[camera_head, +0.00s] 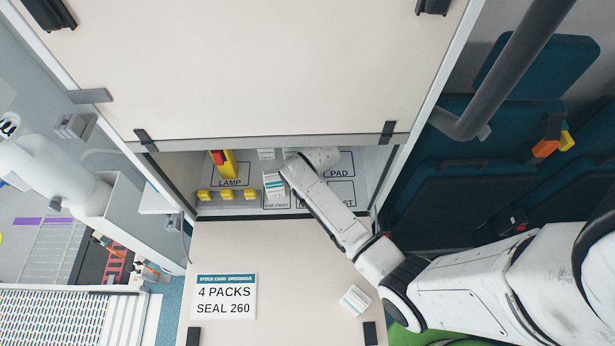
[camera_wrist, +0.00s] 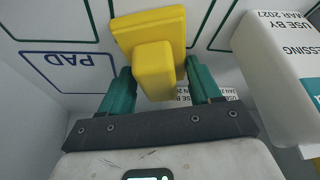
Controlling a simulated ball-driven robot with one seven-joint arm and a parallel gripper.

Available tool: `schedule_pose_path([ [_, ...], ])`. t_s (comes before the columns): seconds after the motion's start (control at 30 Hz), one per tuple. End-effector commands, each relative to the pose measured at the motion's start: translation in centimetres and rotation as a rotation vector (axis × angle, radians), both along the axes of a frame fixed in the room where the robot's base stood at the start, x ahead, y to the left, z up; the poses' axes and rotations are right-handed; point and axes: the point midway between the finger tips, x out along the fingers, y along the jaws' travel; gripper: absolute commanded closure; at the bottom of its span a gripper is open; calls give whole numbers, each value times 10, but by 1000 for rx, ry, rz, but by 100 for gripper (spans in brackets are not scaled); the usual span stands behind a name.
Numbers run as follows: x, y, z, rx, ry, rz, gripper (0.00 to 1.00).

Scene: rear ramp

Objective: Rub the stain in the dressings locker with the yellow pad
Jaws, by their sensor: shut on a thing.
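In the wrist view my gripper (camera_wrist: 163,88) has its two green fingers closed on the grip block of the yellow pad (camera_wrist: 150,28). The pad's wide base faces the pale, outlined surface of the dressings locker; I cannot tell whether it touches. In the head view my arm reaches into the locker (camera_head: 375,165), and its own links hide the gripper and the pad there. The "PAD" outline (camera_wrist: 67,70) shows empty at the left in the wrist view. I see no stain in either view; the pad or arm may cover it.
A white dressing pack (camera_wrist: 275,80) stands close to the right of my gripper. Packs (camera_head: 274,185) also stand mid-locker, left of my arm. A yellow-and-red lamp (camera_head: 228,166) and small yellow blocks (camera_head: 227,194) are at left. Another pack (camera_head: 355,299) lies on the lowered flap (camera_head: 290,260).

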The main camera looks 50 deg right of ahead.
Motion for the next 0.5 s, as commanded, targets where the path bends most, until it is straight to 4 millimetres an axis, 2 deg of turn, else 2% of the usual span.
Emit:
schedule_pose_path([
  [0.27, 0, -1, 1, 0, 0, 0, 62],
  [0.5, 0, 0, 22, 0, 0, 1, 62],
])
